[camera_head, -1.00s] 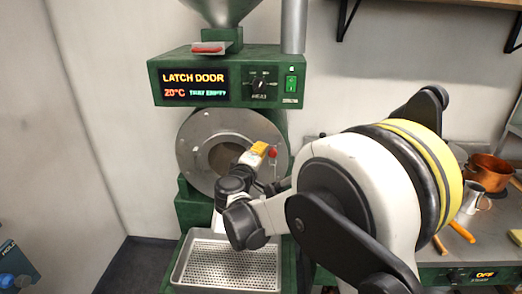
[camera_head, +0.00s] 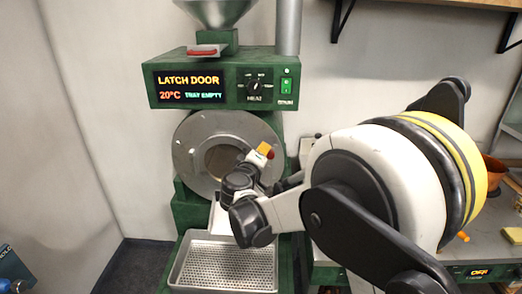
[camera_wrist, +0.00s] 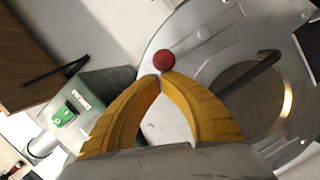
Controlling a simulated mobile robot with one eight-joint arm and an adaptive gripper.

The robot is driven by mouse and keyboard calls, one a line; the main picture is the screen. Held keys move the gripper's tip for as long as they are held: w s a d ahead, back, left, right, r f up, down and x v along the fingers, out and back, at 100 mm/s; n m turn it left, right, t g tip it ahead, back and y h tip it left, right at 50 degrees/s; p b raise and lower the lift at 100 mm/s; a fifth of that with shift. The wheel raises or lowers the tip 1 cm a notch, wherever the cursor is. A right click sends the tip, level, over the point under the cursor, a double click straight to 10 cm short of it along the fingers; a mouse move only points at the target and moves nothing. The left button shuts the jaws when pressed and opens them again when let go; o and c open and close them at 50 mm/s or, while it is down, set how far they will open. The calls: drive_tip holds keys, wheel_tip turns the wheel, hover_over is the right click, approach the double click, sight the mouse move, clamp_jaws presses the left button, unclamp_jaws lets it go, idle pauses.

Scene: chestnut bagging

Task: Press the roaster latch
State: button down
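The green roaster (camera_head: 215,60) stands against the wall, its display (camera_head: 190,87) reading "LATCH DOOR", 20°C and "TRAY EMPTY". Its round grey metal door (camera_head: 192,150) has a glass window, also seen in the wrist view (camera_wrist: 215,55). The red latch knob (camera_wrist: 163,61) is at the door's rim, straight ahead of my fingertips in the wrist view. In the head view my gripper (camera_head: 264,149) mostly covers it. My gripper's yellow fingers (camera_wrist: 160,78) have their tips together with nothing between them. They are at or very near the knob; contact cannot be told.
A perforated metal tray (camera_head: 176,275) sits below the door. A copper pot (camera_head: 495,165) stands on the counter at the right, partly behind my arm. A wall shelf (camera_head: 470,4) is at upper right.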

drive_tip(key=d+f+m+g+y+b, duration=0.1)
drive_tip(key=d+f+m+y+b, duration=0.2)
drive_tip(key=d+f+m, duration=0.3)
drive_tip(key=shift+s+d+m+y, duration=0.2)
drive_tip(key=shift+d+m+y, duration=0.4)
drive_tip(key=shift+d+m, duration=1.9)
drive_tip(key=shift+a+m, duration=0.3)
drive_tip(key=s+d+r+p, duration=0.1)
drive_tip(key=s+r+p, duration=0.3)
drive_tip(key=s, duration=0.5)
wheel_tip(320, 180, up, 2)
drive_tip(key=shift+s+d+r+p, duration=0.1)
drive_tip(key=shift+s+d+p, duration=0.05)
drive_tip(key=shift+s+p, duration=0.25)
